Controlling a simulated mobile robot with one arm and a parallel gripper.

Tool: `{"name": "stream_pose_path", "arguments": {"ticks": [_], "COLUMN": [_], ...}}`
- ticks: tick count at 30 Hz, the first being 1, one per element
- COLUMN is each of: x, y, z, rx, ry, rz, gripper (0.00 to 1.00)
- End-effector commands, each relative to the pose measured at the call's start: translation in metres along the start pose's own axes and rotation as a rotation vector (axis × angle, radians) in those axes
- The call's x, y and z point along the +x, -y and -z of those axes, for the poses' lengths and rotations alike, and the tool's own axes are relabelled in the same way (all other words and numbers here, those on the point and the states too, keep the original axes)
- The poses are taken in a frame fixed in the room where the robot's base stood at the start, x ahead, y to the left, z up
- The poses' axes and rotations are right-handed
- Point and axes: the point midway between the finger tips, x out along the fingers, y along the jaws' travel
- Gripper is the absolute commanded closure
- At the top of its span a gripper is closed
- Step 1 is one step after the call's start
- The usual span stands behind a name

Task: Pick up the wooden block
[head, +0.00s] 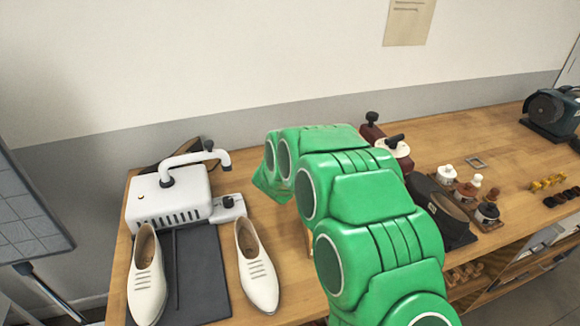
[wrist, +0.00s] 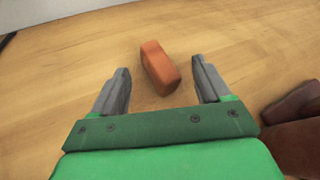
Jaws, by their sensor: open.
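In the wrist view a reddish-brown block (wrist: 158,66) lies on the wooden bench top (wrist: 60,75). It sits between and slightly beyond the two grey fingertips of my gripper (wrist: 164,80), turned a little so its far end points up and left. The fingers are apart with nothing between them in contact. In the head view my green arm reaches over the bench and hides the block and my gripper's fingers.
White shoes (head: 257,268) and a white machine (head: 172,194) stand left of my arm. A dark brown object (wrist: 295,125) lies right of my gripper. Bench left of the block is clear.

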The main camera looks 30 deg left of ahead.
Motion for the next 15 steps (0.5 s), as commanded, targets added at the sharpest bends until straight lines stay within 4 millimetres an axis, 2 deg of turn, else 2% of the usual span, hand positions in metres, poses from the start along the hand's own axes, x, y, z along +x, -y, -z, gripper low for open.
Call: {"name": "stream_pose_path", "arguments": {"ticks": [9,15], "x": [0.029,0.031], "y": [0.001,0.000], "z": [0.003,0.002], "rx": [0.000,0.000], "ry": [-0.003,-0.002], "rz": [-0.001,-0.002], "gripper": [0.23,0.23]}}
